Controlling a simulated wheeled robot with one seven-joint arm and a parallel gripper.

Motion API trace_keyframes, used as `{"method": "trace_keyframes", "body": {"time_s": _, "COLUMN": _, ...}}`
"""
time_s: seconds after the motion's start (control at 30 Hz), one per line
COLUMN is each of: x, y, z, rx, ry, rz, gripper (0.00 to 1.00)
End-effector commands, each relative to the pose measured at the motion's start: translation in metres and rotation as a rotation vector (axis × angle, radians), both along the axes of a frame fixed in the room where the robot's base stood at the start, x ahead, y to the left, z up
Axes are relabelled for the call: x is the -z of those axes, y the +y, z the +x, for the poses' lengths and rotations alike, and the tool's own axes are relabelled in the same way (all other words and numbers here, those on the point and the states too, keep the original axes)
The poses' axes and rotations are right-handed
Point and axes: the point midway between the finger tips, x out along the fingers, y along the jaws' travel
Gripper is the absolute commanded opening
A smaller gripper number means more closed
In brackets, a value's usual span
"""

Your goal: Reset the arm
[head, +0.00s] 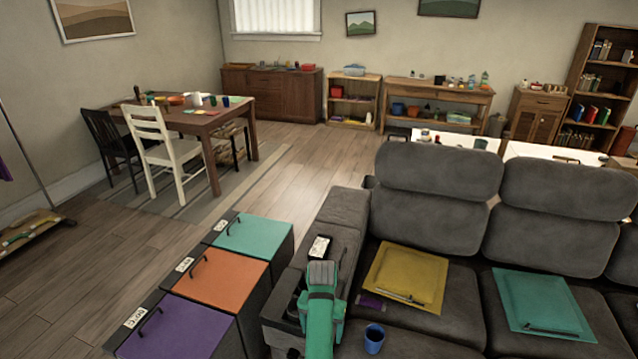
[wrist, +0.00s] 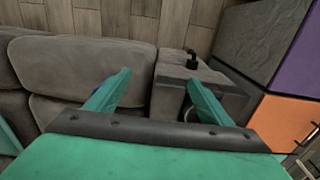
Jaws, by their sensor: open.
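My gripper (wrist: 158,82) is open in the wrist view, its two teal fingers spread apart with nothing held between them. Beyond the fingers are the grey sofa (wrist: 85,65) and its armrest. In the head view my teal arm rises at the bottom centre, in front of the sofa's left armrest (head: 340,210); the fingertips cannot be made out clearly there. A small bit of blue shows behind the left finger in the wrist view, mostly hidden.
Bins with purple (head: 175,330), orange (head: 222,278) and teal (head: 253,238) lids stand left of the sofa. On the seats are a yellow flat item (head: 410,270), a teal one (head: 535,300) and a blue cup (head: 374,338). Open floor (head: 270,180) lies behind the bins.

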Motion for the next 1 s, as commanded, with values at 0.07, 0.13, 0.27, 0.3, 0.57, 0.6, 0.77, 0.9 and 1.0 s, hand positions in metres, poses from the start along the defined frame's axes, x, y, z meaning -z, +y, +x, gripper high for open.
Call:
{"method": "trace_keyframes", "body": {"time_s": 0.07, "x": 0.01, "y": -0.001, "z": -0.004, "rx": -0.003, "ry": -0.014, "rz": -0.002, "gripper": 0.74}}
{"method": "trace_keyframes", "body": {"time_s": 0.13, "x": 0.019, "y": -0.001, "z": -0.007, "rx": -0.007, "ry": -0.029, "rz": -0.005, "gripper": 0.74}}
{"method": "trace_keyframes", "body": {"time_s": 0.27, "x": 0.037, "y": -0.003, "z": -0.015, "rx": -0.014, "ry": -0.061, "rz": -0.01, "gripper": 0.74}}
{"method": "trace_keyframes", "body": {"time_s": 0.3, "x": 0.042, "y": -0.003, "z": -0.017, "rx": -0.016, "ry": -0.071, "rz": -0.012, "gripper": 0.74}}
{"method": "trace_keyframes", "body": {"time_s": 0.57, "x": 0.091, "y": -0.009, "z": -0.046, "rx": -0.039, "ry": -0.166, "rz": -0.029, "gripper": 0.74}}
{"method": "trace_keyframes", "body": {"time_s": 0.6, "x": 0.101, "y": -0.01, "z": -0.054, "rx": -0.044, "ry": -0.187, "rz": -0.033, "gripper": 0.74}}
{"method": "trace_keyframes", "body": {"time_s": 0.77, "x": 0.136, "y": -0.013, "z": -0.088, "rx": -0.071, "ry": -0.288, "rz": -0.05, "gripper": 0.74}}
{"method": "trace_keyframes", "body": {"time_s": 0.9, "x": 0.156, "y": -0.015, "z": -0.122, "rx": -0.094, "ry": -0.378, "rz": -0.064, "gripper": 0.74}}
{"method": "trace_keyframes", "body": {"time_s": 1.0, "x": 0.166, "y": -0.016, "z": -0.147, "rx": -0.111, "ry": -0.44, "rz": -0.074, "gripper": 0.74}}
